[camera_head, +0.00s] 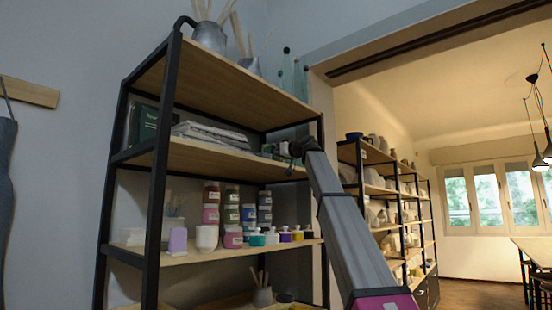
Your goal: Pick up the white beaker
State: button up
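A white beaker (207,238) stands upright on the shelf board with the glaze jars, towards its front edge. A lilac block-like thing (178,241) is close on its left and a pink jar (233,238) close on its right. My grey arm reaches up from the lower right. The dark end of it, my gripper (296,155), is near the right end of the shelf board above, higher than the beaker and well to its right. It is small and dark, and its fingers cannot be made out. I see it apart from the beaker.
The black-framed shelf rack (160,160) has an upright post left of the beaker. Stacked jars (212,200) stand behind, and several small coloured bottles (285,235) stand to the right. Another rack (350,152) stands farther back.

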jog(key=c, duration=1)
